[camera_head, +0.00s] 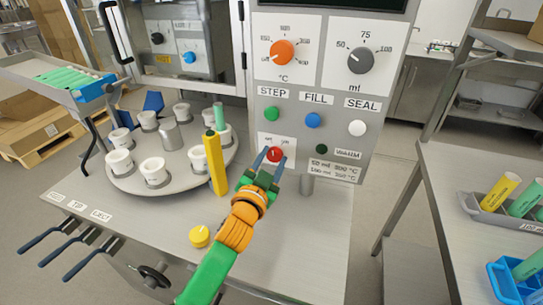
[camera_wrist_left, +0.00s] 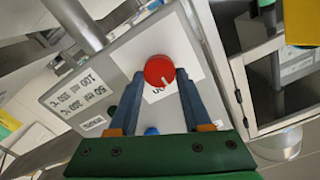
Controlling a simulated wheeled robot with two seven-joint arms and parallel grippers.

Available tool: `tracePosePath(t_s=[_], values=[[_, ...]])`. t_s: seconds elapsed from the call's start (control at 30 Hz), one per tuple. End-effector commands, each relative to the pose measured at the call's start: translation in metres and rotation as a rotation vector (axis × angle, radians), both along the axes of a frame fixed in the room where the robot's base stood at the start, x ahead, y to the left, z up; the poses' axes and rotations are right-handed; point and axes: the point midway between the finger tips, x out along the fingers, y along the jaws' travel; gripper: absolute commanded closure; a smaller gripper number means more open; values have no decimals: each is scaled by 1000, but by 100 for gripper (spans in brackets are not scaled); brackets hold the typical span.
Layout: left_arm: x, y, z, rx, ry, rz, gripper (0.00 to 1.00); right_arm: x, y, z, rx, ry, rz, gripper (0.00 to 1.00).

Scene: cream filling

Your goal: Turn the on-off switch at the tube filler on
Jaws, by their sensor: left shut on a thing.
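The red on-off switch (camera_head: 275,153) is a round knob on a small white label, low on the grey front panel of the tube filler (camera_head: 340,100). In the left wrist view, the red switch (camera_wrist_left: 159,69) has a white pointer mark on its face. My left gripper (camera_head: 270,158) reaches up to the panel, with its blue fingers on either side of the switch. In the left wrist view, the left gripper (camera_wrist_left: 160,82) is shut on the switch, fingertips against its two sides. The label is partly hidden by the fingers. My right gripper is not in view.
The STEP (camera_head: 272,114), FILL (camera_head: 313,120) and SEAL (camera_head: 357,128) buttons sit above the switch. A yellow post (camera_head: 216,165) and a round carousel (camera_head: 190,168) with white holders stand left. A yellow knob (camera_head: 200,236) lies near the front edge.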

Motion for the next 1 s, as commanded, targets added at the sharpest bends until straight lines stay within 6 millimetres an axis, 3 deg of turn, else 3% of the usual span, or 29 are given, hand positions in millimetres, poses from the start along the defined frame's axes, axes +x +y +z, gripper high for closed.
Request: tracePosePath(t_s=[0.5,1.0], values=[[0,-1,1,413,-136,2,100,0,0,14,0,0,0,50],[0,-1,0,581,-193,2,100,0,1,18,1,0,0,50]])
